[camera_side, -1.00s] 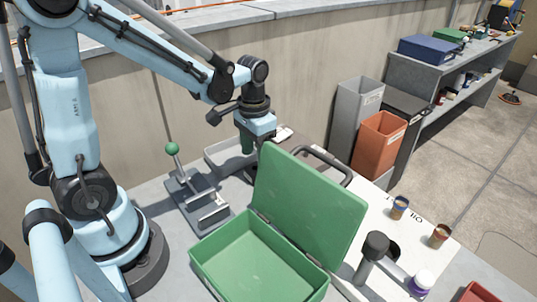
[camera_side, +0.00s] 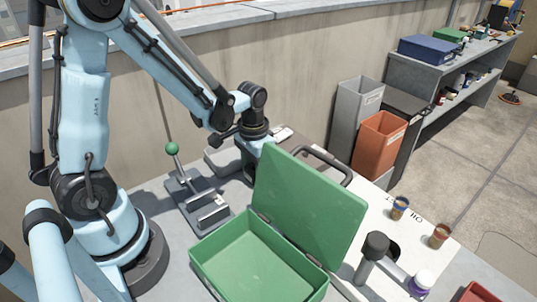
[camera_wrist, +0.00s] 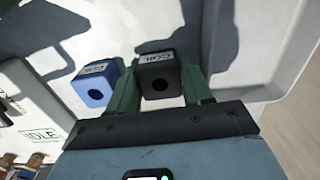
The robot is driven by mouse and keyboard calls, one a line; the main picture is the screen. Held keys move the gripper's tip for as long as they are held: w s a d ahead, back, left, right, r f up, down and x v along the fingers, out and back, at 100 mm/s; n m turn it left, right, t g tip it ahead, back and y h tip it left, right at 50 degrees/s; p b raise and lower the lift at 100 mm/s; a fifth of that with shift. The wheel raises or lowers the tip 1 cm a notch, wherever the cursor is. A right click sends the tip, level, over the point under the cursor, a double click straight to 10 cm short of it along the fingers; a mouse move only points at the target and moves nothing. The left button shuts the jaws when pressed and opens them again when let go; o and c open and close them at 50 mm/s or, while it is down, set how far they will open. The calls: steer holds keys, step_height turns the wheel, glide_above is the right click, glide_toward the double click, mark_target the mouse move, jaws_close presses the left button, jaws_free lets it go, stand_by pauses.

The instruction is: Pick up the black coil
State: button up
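In the wrist view, the black coil (camera_wrist: 158,78) is a small dark block with a round hole and a white "Coil" label. It sits in a pale tray (camera_wrist: 262,85), between the two green fingers of my gripper (camera_wrist: 161,88). The fingers flank it closely on both sides. I cannot tell whether they press on it or leave thin gaps. A blue coil (camera_wrist: 95,85) of similar shape sits just left of the left finger. In the side view, the green case's raised lid hides my fingertips and both coils.
The open green case (camera_side: 262,262) stands in front of my gripper, its lid (camera_side: 308,210) raised close by. A lever press (camera_side: 198,203) with a green knob stands to the left. The wall (camera_side: 285,85) rises behind. Small cups (camera_side: 399,208) stand on the white sheet at right.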

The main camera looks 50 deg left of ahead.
steer(key=c, duration=0.5)
steer(key=shift+r, duration=0.1)
